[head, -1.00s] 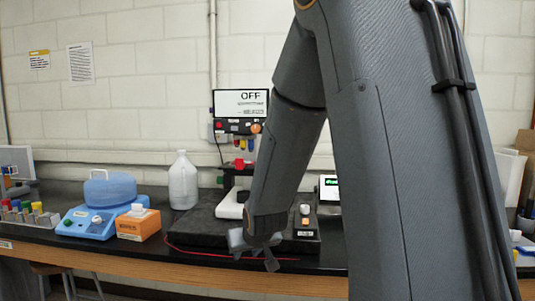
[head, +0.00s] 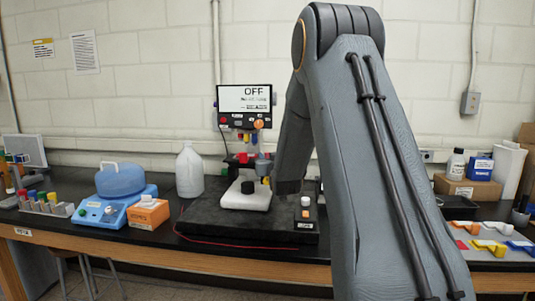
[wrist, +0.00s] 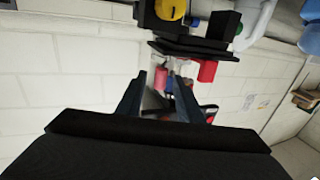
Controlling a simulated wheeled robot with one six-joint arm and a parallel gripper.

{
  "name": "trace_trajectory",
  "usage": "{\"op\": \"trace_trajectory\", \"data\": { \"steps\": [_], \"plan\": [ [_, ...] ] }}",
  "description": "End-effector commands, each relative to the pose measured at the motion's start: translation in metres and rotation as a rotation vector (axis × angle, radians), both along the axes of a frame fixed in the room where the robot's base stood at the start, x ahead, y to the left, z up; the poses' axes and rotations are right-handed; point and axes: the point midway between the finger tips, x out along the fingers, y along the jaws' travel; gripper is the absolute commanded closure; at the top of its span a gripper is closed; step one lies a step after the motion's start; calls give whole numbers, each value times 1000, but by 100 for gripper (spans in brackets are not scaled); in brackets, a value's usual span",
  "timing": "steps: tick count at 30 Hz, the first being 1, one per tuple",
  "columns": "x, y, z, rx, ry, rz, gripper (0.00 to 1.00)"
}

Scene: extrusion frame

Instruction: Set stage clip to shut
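The microscope (head: 246,200) stands on a black pad, with a white base, a black stage and a yellow knob. The upside-down wrist view shows its black stage (wrist: 190,48) and yellow knob (wrist: 172,9). A red block (wrist: 207,71) sits at the stage; small red parts also show there in the head view (head: 243,158). I cannot tell for sure which part is the stage clip or how it stands. My gripper (wrist: 157,77) is open, its fingers pointing towards the stage area. Blurred red and blue parts show between the fingers, not clearly touched. My arm hides the gripper in the head view.
An OFF display (head: 244,98) hangs above the microscope. A white jug (head: 189,170), an orange box (head: 148,213) and a blue device (head: 115,207) stand to the left.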

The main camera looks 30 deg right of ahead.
Motion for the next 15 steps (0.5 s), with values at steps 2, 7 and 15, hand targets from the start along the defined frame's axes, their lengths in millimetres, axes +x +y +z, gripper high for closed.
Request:
{"op": "trace_trajectory", "data": {
  "steps": [2,7,15],
  "plan": [
    [9,-2,1,0,1,0,66],
    [20,-5,1,0,0,0,66],
    [22,-6,0,0,1,0,66]
  ]
}}
